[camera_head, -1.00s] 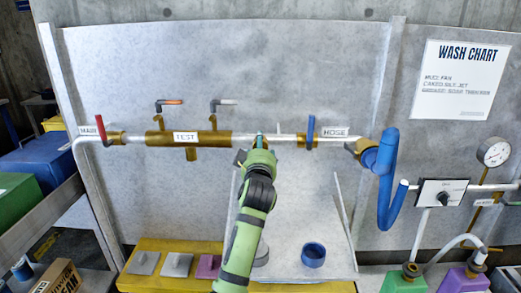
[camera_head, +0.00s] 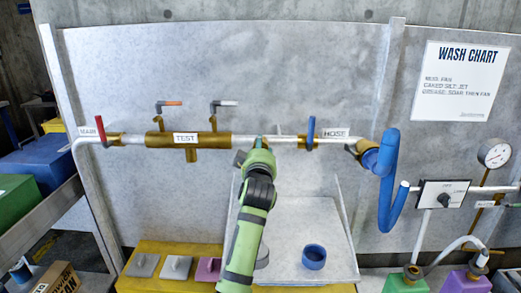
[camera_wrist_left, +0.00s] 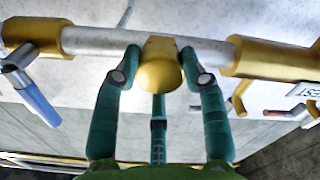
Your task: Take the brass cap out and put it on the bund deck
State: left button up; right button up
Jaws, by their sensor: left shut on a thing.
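The brass cap (camera_wrist_left: 160,72) is a rounded yellow-gold piece at the pipe (camera_wrist_left: 190,48) in the left wrist view. The two green fingers of my left gripper (camera_wrist_left: 160,76) are on either side of it, and the gripper is shut on it. The cap appears against the pipe; whether it is loose cannot be told. In the head view my left gripper (camera_head: 258,143) is at the pipe between the TEST body (camera_head: 188,139) and the blue HOSE lever (camera_head: 311,131), and hides the cap. Which surface is the bund deck is not labelled. My right gripper is not in view.
Below the pipe is a grey tray (camera_head: 315,222) with raised sides, holding a blue ring (camera_head: 314,257). Left of it is a yellow deck (camera_head: 150,254) with several small blocks. A blue hose (camera_head: 390,185) hangs at the right. The tray's middle is clear.

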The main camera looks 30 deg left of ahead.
pick_arm(q)
jog(key=n+b, duration=0.1)
jog(key=n, duration=0.3)
jog(key=shift+b, duration=0.35)
jog(key=shift+n, duration=0.3)
jog(key=n, duration=0.5)
